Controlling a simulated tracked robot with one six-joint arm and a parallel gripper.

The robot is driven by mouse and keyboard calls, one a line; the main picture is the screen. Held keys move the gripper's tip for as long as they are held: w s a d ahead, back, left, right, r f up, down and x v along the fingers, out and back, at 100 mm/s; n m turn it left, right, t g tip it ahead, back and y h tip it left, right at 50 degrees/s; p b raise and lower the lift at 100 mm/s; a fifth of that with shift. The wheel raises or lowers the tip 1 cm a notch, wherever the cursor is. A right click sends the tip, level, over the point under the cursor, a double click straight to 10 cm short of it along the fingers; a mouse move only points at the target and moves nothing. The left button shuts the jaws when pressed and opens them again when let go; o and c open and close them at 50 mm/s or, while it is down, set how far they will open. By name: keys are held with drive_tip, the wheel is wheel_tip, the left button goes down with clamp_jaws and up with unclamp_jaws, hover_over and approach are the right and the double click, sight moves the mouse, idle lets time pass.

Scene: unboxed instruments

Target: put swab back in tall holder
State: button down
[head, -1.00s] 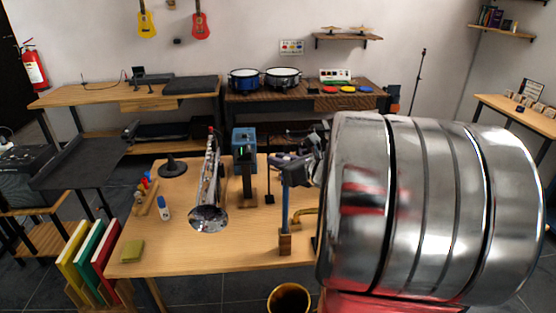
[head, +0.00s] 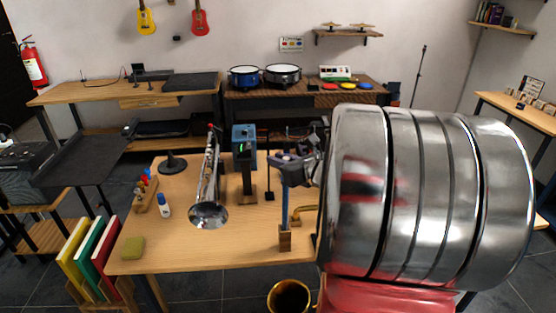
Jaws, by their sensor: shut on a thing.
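The rod runs straight down below the jaws. Its lower end meets a small wooden block (head: 285,239), which looks like the holder, near the table's front edge. I cannot tell whether the end sits inside the block or only in front of or above it. The jaws hide part of the rod.
A dark upright stick (head: 270,180) is close behind my gripper. A brass-coloured bin (head: 289,297) is below the front edge.

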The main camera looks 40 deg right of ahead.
wheel_tip(320, 180, down, 6)
drive_tip(key=shift+f, duration=0.15)
idle(5.1)
idle(0.5)
drive_tip(key=c, duration=1.6)
unclamp_jaws()
drive_tip(key=shift+s, duration=0.15)
drive_tip(key=v, duration=1.3)
drive_tip(key=shift+s, duration=0.2)
